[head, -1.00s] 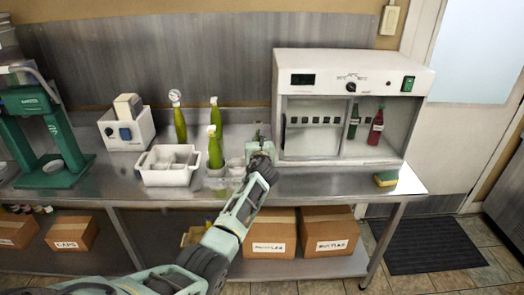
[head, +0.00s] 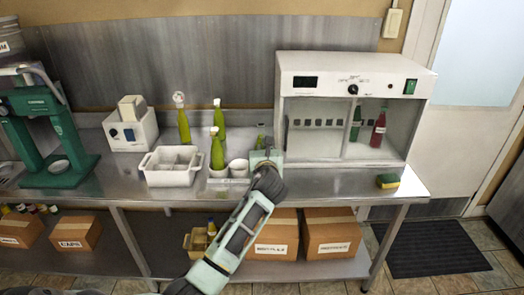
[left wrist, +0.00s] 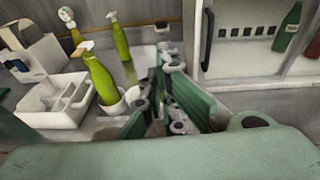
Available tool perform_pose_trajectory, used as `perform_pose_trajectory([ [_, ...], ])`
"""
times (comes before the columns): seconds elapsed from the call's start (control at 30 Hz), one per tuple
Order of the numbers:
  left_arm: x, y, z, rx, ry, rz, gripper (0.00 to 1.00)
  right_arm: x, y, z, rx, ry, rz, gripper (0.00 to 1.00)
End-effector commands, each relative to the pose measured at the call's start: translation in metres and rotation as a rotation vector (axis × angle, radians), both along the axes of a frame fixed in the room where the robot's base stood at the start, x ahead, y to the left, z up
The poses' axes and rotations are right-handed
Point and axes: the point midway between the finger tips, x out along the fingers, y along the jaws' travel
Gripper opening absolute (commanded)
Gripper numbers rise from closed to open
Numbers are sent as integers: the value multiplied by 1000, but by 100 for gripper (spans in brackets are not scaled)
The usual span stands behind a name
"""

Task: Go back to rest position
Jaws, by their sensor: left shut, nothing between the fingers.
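My left gripper (head: 264,154) is over the steel bench, in front of the left edge of the white cabinet. Its fingers are closed with nothing between them, as the left wrist view (left wrist: 178,98) also shows. A small green object (head: 260,136) is partly hidden just behind it. My right gripper is in neither view.
The white cabinet (head: 352,65) holds a green and a red bottle (head: 378,130). A white divided bin (head: 172,178), a green press (head: 63,180) and a sponge (head: 387,181) are on the bench (head: 330,183). Floor at right has a dark mat (head: 436,248).

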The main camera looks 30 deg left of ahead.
Motion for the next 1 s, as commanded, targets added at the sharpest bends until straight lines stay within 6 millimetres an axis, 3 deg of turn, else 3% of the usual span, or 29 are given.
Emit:
perform_pose_trajectory([
  [0.37,0,0,-1,-1,-1,-1,0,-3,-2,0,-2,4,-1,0],
  [0.47,0,-3,-17,-32,5,-3,0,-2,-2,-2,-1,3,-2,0],
  [0.57,-4,-11,-60,-126,11,-7,0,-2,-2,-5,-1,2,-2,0],
  [0.77,-34,-38,-201,-471,27,37,0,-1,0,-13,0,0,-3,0],
  [0.87,-62,-53,-271,-658,35,94,0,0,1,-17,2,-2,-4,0],
  [1.0,-114,-74,-364,-909,45,222,0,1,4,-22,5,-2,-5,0],
])
